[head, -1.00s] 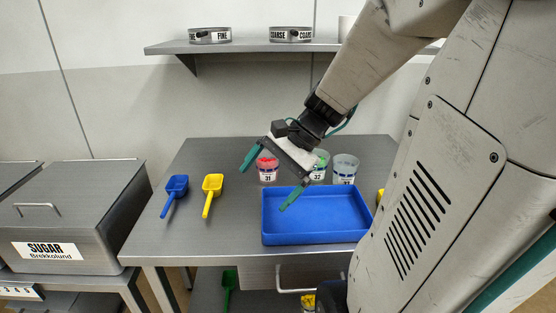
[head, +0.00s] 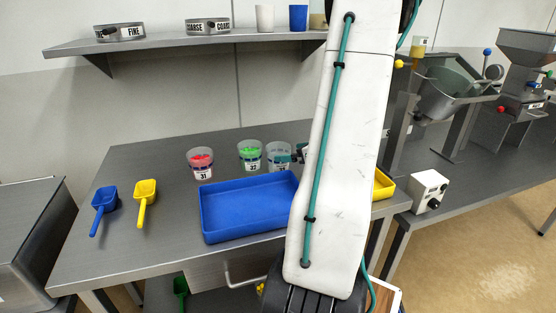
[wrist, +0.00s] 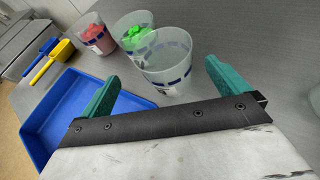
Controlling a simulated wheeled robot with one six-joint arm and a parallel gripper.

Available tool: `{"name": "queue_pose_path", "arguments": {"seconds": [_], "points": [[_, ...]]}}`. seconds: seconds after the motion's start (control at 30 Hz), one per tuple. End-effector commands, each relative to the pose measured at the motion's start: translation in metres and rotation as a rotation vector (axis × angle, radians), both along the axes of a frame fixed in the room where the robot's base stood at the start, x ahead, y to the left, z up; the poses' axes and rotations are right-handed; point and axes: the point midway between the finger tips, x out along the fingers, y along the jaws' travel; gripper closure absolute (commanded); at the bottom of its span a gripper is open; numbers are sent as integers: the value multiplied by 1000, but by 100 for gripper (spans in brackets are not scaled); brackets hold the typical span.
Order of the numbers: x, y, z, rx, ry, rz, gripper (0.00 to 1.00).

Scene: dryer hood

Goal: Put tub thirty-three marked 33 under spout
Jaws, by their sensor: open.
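Three clear tubs stand in a row on the steel table. The right one (head: 279,156) has a label too small to read surely; its neighbours read 31 (head: 202,163) and 32 (head: 250,155). In the wrist view the right tub (wrist: 167,62) stands upright just ahead of my gripper (wrist: 160,74), lined up between the two teal fingers. The fingers are open and apart from it. In the head view my arm hides most of the gripper. A steel machine with a tilted hopper (head: 446,92) stands at the right; I cannot tell which part is the spout.
A blue tray (head: 246,208) lies in front of the tubs, close to my left finger. Blue (head: 104,205) and yellow scoops (head: 145,200) lie at the left. A yellow tray (head: 384,184) is partly behind my arm. A shelf (head: 180,42) hangs above. A control box (head: 430,191) stands at the right.

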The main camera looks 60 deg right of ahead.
Motion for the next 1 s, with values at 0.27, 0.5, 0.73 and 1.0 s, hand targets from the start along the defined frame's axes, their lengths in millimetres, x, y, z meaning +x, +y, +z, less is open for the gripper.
{"name": "queue_pose_path", "arguments": {"seconds": [0.27,0.5,0.73,1.0], "points": [[23,-2,-9,-2,0,3,0],[50,-8,-18,-2,1,6,0],[70,-11,-26,-2,1,3,0],[70,-11,-26,-2,0,3,31]]}}
